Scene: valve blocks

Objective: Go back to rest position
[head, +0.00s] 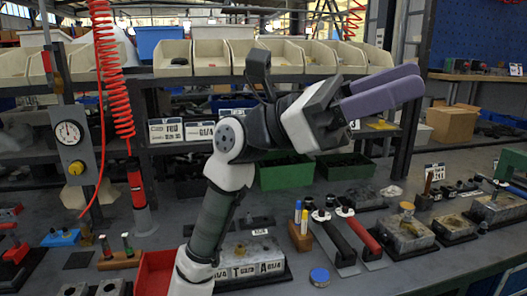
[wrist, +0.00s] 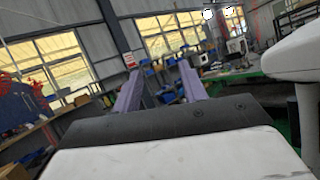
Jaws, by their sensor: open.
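My gripper (head: 402,86) is raised high above the workbench in the head view, with its purple fingers pointing right and slightly up. The fingers are apart and nothing shows between them. In the wrist view my gripper (wrist: 160,84) also shows its two purple fingers apart and empty, aimed across the hall toward windows and distant benches. My white arm rises from the lower middle of the head view and hides part of the bench and shelf. No object touches the fingers.
Valve blocks (head: 405,232) stand on the grey bench. Tools with black and red handles (head: 363,233) lie beside them. A green bin (head: 287,174) sits behind my arm. Beige bins (head: 212,58) line the shelf. A red coiled hose (head: 108,65) hangs at the left.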

